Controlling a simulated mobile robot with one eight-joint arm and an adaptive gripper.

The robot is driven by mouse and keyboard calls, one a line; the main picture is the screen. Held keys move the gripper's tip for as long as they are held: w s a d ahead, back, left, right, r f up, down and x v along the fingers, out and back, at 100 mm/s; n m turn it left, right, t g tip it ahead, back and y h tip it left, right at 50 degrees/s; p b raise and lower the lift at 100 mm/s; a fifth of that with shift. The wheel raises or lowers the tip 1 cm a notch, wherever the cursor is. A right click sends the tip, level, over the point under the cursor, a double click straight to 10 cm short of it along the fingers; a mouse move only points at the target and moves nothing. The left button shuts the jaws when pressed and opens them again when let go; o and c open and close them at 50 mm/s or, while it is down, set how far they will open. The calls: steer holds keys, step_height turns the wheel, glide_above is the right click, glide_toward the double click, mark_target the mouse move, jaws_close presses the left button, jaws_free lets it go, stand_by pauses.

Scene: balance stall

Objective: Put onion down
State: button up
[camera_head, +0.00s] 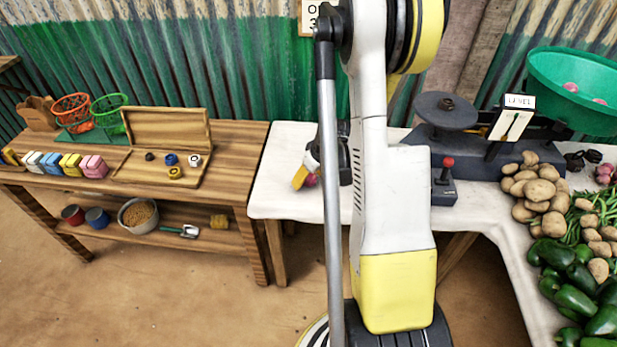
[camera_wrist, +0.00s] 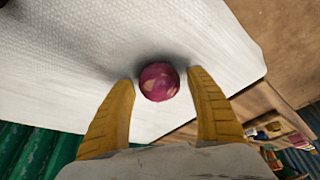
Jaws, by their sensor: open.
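The onion (camera_wrist: 159,82) is red-purple and round. It rests on the white-topped table (camera_wrist: 60,45), near the table's corner in the wrist view. My gripper (camera_wrist: 161,90) is open, with one yellow finger on each side of the onion and a visible gap at both sides. In the head view the onion (camera_head: 310,181) shows small beside the yellow finger of my gripper (camera_head: 301,177), on the left part of the white table. My arm hides part of the table there.
A dark scale (camera_head: 447,110) stands behind and right of my arm. Potatoes (camera_head: 540,190) and green peppers (camera_head: 575,275) cover the right side. A green basin (camera_head: 575,90) is at the back right. A wooden table (camera_head: 225,165) with a box and coloured blocks stands left. White tabletop left of my gripper is clear.

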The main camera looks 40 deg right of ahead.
steer(key=p+v, duration=0.5)
steer(key=v, duration=0.7)
steer(key=w+a+r, duration=0.1)
steer(key=a+r, duration=1)
steer(key=a, duration=0.2)
steer(key=s+a+r+t, duration=0.1)
steer(key=s+a+r, duration=0.2)
steer(key=a, duration=0.5)
steer(key=s+a+r+t, duration=0.1)
steer(key=s+a+r, duration=0.3)
steer(key=a, duration=0.4)
steer(key=shift+s+r+n+t, duration=0.35)
steer(key=shift+s+n+t, duration=0.05)
steer(key=shift+s, duration=0.3)
